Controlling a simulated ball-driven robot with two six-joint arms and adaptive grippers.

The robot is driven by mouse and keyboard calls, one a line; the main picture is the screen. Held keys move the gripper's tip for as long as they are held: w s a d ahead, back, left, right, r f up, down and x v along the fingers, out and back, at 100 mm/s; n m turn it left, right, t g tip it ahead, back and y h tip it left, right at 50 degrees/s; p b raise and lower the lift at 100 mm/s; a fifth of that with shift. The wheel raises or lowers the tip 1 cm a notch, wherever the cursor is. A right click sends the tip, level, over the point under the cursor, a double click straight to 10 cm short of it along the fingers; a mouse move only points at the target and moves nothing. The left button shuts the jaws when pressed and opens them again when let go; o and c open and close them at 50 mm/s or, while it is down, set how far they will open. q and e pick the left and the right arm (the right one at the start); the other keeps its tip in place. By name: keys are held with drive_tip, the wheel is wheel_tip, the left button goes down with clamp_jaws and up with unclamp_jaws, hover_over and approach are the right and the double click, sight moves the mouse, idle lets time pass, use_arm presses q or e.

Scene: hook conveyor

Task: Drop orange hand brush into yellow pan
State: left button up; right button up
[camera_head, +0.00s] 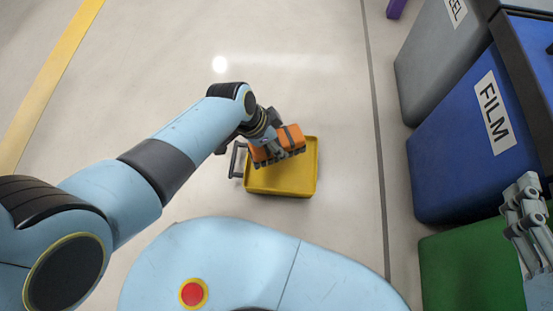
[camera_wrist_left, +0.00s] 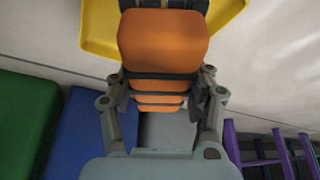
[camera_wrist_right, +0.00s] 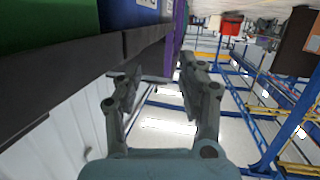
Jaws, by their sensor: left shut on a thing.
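The orange hand brush (camera_head: 291,137) has dark bands and is held by my left gripper (camera_head: 272,150). In the head view it overlaps the upper part of the yellow pan (camera_head: 290,184), a shallow tray with a dark handle on its left. In the left wrist view the brush (camera_wrist_left: 163,42) sits between the fingers of my left gripper (camera_wrist_left: 165,100), with part of the yellow pan (camera_wrist_left: 98,28) behind it. The height of the brush over the pan is hard to tell. My right gripper (camera_wrist_right: 160,85) is open and empty; it also shows at the right edge of the head view (camera_head: 523,195).
A grey bin (camera_head: 440,70), a blue bin (camera_head: 460,150) labelled FILM and a green bin (camera_head: 460,260) stand in a row on the right. Pale floor around the pan is clear. A yellow floor stripe (camera_head: 50,80) runs at the left.

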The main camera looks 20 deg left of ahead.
use_arm(q)
drive_tip(key=shift+f+b, duration=0.3)
drive_tip(key=shift+f, duration=0.1)
use_arm(e)
drive_tip(key=shift+w+a+r+t+y, duration=0.1)
drive_tip(key=shift+w+r+t, duration=0.2)
drive_tip(key=shift+r, duration=0.2)
drive_tip(key=shift+w+a+r+t+y, duration=0.15)
drive_tip(key=shift+r+t, duration=0.15)
drive_tip(key=shift+r, duration=0.25)
drive_tip(key=shift+w+d+r+t+y, duration=0.1)
drive_tip(key=shift+w+r+t, duration=0.2)
drive_tip(key=shift+r, duration=0.2)
use_arm(q)
drive_tip(key=o, duration=1.2)
drive_tip(key=v, duration=1.2)
drive_tip(key=shift+a, duration=0.1)
use_arm(e)
drive_tip(key=shift+s+a, duration=0.1)
drive_tip(key=shift+s, duration=0.05)
